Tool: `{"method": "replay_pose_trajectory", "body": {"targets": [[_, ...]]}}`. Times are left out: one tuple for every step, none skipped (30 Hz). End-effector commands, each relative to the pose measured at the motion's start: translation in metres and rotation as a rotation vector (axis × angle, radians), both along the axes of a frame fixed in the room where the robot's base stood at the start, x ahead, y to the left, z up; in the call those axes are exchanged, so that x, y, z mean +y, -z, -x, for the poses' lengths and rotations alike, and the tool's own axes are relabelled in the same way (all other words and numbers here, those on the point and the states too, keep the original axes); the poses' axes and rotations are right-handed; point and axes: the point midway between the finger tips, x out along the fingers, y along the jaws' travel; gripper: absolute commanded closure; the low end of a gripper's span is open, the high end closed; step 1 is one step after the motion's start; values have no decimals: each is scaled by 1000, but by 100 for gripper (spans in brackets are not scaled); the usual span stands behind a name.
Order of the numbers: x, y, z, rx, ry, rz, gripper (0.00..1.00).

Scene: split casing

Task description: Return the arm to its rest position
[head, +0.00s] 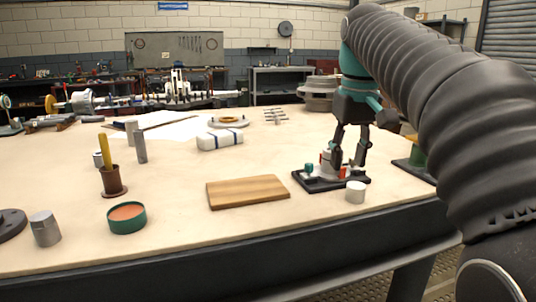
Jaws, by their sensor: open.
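My gripper (348,160) points down above a small assembly (330,175) with white, red and green parts on a black base plate (318,185). Its fingers are apart and reach down around the top of this assembly. I cannot tell whether the fingers touch it. My arm comes in from the right side and bends down at the teal wrist. The fingers hide part of the assembly.
A white cylinder (355,192) stands close in front of the base plate. A yellow-green part (417,157) is at the right.

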Motion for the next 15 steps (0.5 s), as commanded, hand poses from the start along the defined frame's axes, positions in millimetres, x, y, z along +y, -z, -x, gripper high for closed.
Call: {"method": "replay_pose_trajectory", "body": {"targets": [[0, 9, -2, -7, 11, -2, 58], [0, 13, -3, -13, 17, -2, 58], [0, 19, -5, -21, 26, -5, 58], [0, 24, -5, -28, 33, -5, 58], [0, 29, -6, -36, 39, -7, 58], [0, 37, -6, -45, 49, -8, 58], [0, 42, -5, -53, 56, -10, 58], [0, 48, -4, -61, 64, -11, 58], [0, 57, -2, -73, 76, -14, 58], [0, 64, 1, -83, 85, -16, 58], [0, 72, 4, -93, 95, -18, 58], [-1, 82, 10, -110, 108, -22, 58], [-1, 90, 15, -122, 117, -25, 58], [-1, 98, 20, -134, 127, -27, 58], [-1, 109, 27, -149, 139, -31, 58]]}}
